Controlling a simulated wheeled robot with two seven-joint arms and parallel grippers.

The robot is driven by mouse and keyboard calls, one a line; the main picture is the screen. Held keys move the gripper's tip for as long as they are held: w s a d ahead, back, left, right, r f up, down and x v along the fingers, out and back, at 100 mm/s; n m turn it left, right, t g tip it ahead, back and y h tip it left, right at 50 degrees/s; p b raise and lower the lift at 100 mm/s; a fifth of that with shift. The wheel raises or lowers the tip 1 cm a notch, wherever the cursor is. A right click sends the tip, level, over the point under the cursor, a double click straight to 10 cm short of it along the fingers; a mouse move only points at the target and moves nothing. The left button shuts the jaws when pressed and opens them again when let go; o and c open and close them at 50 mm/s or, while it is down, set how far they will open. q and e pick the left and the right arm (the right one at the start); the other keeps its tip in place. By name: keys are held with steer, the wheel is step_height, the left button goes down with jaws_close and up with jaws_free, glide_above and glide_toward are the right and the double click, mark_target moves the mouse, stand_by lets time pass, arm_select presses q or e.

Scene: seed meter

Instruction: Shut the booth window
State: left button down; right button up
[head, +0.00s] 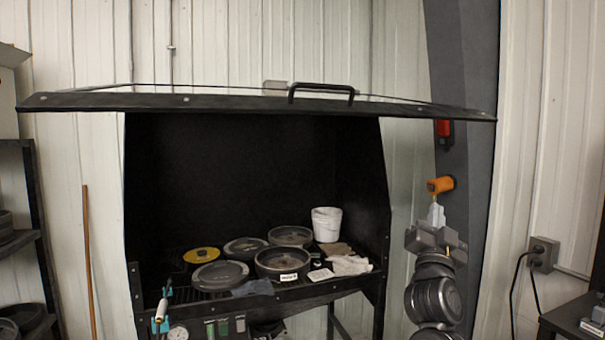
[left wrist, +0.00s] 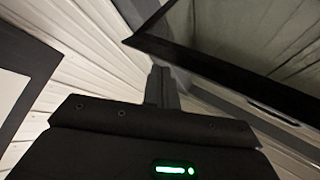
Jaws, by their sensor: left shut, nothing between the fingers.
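The booth window (head: 230,102) is raised, a wide glazed panel with a black frame, seen nearly edge-on above the booth opening. Its black bar handle (head: 322,88) is on the top side, right of the middle. The booth (head: 250,160) stands open below. My left gripper (head: 437,212) points up, right of the booth and below the window's right end, apart from it. It is shut and empty. The left wrist view shows its fingers (left wrist: 161,85) together, with the window's dark frame (left wrist: 215,72) to their right. My right gripper is not in view.
Several round dark pans (head: 220,275) and a white bucket (head: 327,224) stand on the booth's grate. A grey column (head: 470,200) with an orange fitting (head: 440,185) is close to my left gripper. A shelf (head: 30,200) is at the left, an outlet box (head: 543,254) at the right.

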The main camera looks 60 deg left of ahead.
arm_select(q)
steer(key=s+a+r+n+g+y, duration=0.4)
steer(key=s+r+n+y, duration=0.35)
steer(key=s+r, duration=0.55)
steer(key=n+g+y+p, duration=0.2)
steer(key=n+g+y, duration=0.55)
steer(key=g, duration=0.25)
glide_toward(302, 111)
steer(key=s+d+r+h, duration=0.1)
steer(key=s+d+r, duration=0.15)
steer(key=r, duration=0.25)
steer(key=shift+t, duration=0.3)
steer(key=p+x, duration=0.2)
steer(key=x, duration=0.1)
steer(key=p+x, duration=0.2)
steer(key=x, duration=0.1)
steer(key=p+x, duration=0.1)
steer(key=x, duration=0.2)
steer(key=shift+w+d+r+p, duration=0.1)
steer(key=shift+w+r+p, duration=0.15)
steer(key=shift+w+p, duration=0.15)
steer(key=f, duration=0.1)
steer(key=a+f, duration=0.1)
steer(key=f, duration=0.1)
steer(key=shift+w+f+p, duration=0.2)
steer(key=shift+p, duration=0.1)
steer(key=shift+a+f, duration=0.2)
steer(key=shift+f, duration=0.2)
steer(key=shift+f, duration=0.1)
